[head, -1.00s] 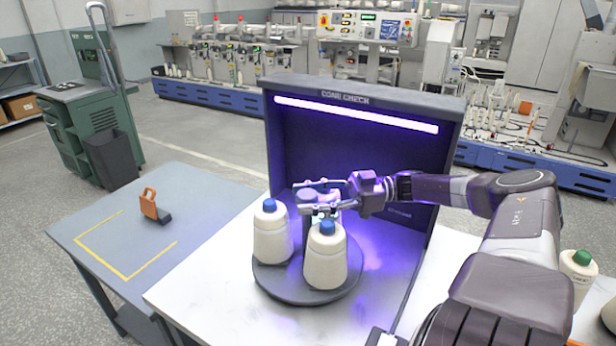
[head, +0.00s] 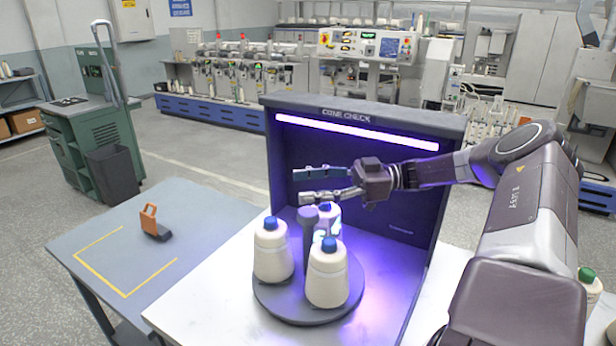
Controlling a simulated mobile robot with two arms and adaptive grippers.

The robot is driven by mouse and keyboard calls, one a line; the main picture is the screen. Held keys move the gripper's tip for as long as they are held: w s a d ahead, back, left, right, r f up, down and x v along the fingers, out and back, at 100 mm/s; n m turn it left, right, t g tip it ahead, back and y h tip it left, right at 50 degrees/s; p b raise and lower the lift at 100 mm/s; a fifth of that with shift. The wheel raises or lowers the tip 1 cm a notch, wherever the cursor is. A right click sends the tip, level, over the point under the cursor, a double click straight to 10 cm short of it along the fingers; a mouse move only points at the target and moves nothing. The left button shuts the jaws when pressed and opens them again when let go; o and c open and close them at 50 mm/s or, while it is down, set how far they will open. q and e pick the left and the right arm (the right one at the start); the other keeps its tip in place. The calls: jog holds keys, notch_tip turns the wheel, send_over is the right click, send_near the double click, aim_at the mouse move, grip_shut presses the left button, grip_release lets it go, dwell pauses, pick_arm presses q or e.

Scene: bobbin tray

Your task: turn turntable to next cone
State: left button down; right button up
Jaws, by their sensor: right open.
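The round dark turntable (head: 290,310) sits on the white table in front of the cone check booth (head: 364,109). Three cream cones with blue tips stand on it: one at the left (head: 272,252), one at the front right (head: 327,275), and one at the back (head: 333,222), partly hidden. A grey knobbed post (head: 308,235) rises at the turntable's middle. My right gripper (head: 318,184) is open and empty, above the post and the back cone, apart from them. My left gripper is out of view.
The booth's back and right wall stand close behind my right gripper. A blue-grey table (head: 200,195) at the left holds an orange-handled tool (head: 154,222) and a yellow outline. A green-tipped cone (head: 590,285) shows at the right, partly hidden by my arm.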

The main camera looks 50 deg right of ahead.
jog(key=shift+r, duration=1.2)
